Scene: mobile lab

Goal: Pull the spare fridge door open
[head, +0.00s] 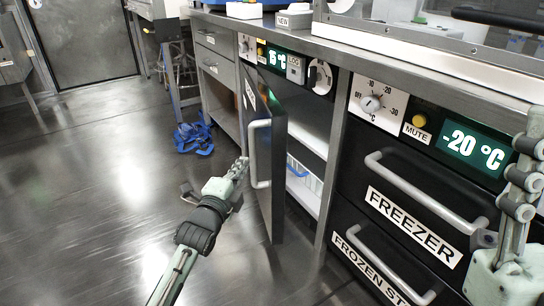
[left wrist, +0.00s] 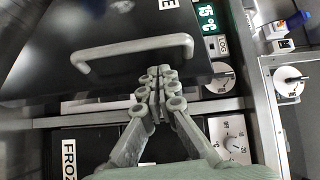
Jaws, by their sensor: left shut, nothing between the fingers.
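The spare fridge door (head: 272,165) is a dark panel under the green 15 °C display, swung partly open. White shelves (head: 307,130) show in the gap. Its pale vertical handle (head: 260,153) is on the outer face; the handle (left wrist: 135,46) also shows in the left wrist view. My left gripper (head: 241,165) is shut and empty, just left of the handle in the head view. In the left wrist view its fingertips (left wrist: 159,76) lie close to one end of the handle; I cannot tell if they touch. My right gripper (head: 527,150) is partly in view at the right edge, in front of the freezer.
Freezer drawers (head: 365,205) with bar handles stand right of the fridge, under a -20 °C display (head: 473,148). Drawers (head: 214,65) and an open shelf are on the left. Blue straps (head: 193,138) lie on the floor. The shiny floor at left is clear.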

